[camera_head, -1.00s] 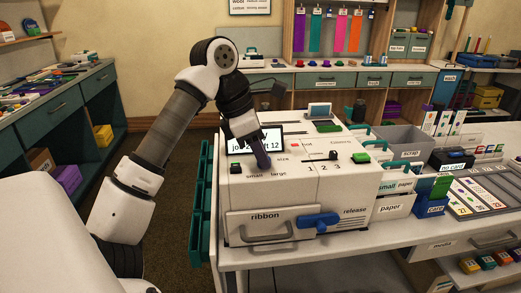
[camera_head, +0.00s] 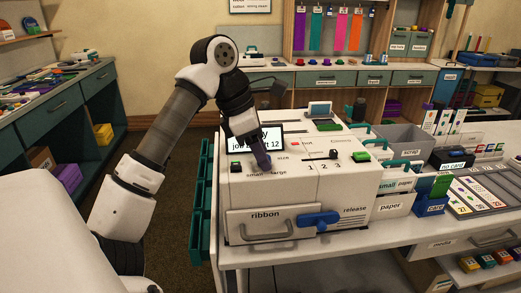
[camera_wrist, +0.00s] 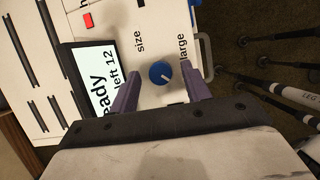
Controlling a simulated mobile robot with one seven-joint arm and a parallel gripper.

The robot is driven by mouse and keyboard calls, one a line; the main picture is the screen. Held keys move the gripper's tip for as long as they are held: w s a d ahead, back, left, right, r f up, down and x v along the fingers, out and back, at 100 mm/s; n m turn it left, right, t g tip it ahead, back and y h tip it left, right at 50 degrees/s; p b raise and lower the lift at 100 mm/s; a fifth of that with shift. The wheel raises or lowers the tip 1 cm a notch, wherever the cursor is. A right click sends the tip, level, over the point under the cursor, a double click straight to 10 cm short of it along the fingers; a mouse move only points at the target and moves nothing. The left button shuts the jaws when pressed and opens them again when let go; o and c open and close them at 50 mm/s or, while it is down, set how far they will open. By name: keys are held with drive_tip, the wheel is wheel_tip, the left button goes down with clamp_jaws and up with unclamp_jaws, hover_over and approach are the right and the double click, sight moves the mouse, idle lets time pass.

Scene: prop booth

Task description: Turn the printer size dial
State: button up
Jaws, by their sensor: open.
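The printer (camera_head: 300,196) is a white box on the table, with a screen (camera_head: 269,140) reading "job", partly hidden by my arm. In the wrist view the blue round size dial (camera_wrist: 160,72) sits between the words "size" and "large", with a pale pointer line on it. My gripper (camera_head: 264,165) is over the printer's top left part and hides the dial in the head view. In the wrist view my gripper (camera_wrist: 163,88) is open, its two purple fingers on either side of the dial. I cannot tell whether they touch it.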

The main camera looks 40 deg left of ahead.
drive_tip(key=p+v, duration=0.1)
drive_tip(key=v, duration=1.2)
drive_tip(key=shift+r, duration=0.4)
drive_tip(key=shift+s, duration=0.15)
